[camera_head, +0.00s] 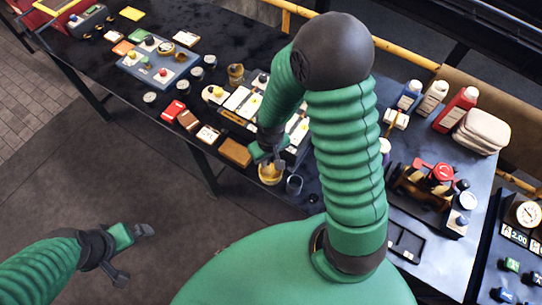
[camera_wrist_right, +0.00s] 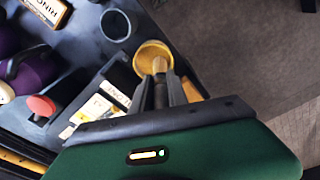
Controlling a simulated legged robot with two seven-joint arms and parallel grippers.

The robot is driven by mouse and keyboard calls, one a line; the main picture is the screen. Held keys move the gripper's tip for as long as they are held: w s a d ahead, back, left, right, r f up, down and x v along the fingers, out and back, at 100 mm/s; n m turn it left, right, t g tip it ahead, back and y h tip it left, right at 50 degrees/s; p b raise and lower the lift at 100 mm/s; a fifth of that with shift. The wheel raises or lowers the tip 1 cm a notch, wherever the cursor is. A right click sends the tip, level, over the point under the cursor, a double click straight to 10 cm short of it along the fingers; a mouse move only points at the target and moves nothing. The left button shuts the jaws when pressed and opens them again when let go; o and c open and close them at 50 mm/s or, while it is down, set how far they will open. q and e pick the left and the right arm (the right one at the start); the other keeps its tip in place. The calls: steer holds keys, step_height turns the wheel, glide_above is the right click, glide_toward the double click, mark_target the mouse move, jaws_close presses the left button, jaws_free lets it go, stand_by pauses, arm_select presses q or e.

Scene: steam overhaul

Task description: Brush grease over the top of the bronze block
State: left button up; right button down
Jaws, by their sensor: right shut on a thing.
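My right gripper (camera_head: 268,152) points down over the front edge of the bench. In the right wrist view its fingers (camera_wrist_right: 164,92) are shut on a brush (camera_wrist_right: 160,68). The brush's tan end is over or in a round yellow-lined grease pot (camera_wrist_right: 153,52); whether it touches the grease is unclear. The pot also shows in the head view (camera_head: 271,175), just below the gripper. A brown-bronze block (camera_head: 235,153) lies left of the pot; I cannot tell surely that it is the bronze block. My left gripper (camera_head: 134,254) is open and empty over the floor.
A dark empty cup (camera_head: 294,185) stands right of the pot. Behind are labelled trays and boxes (camera_head: 240,103). My arm hides the bench's middle.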

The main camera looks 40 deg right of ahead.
steer(key=shift+a, duration=0.1)
steer(key=shift+d+f, duration=0.1)
steer(key=shift+d, duration=0.1)
steer(key=shift+d+f, duration=0.15)
steer(key=shift+f, duration=0.1)
steer(key=shift+d+f, duration=0.2)
arm_select(q)
steer(key=shift+d+r, duration=0.1)
steer(key=shift+d, duration=0.8)
arm_select(e)
steer(key=shift+d+f, duration=0.1)
steer(key=shift+d, duration=0.4)
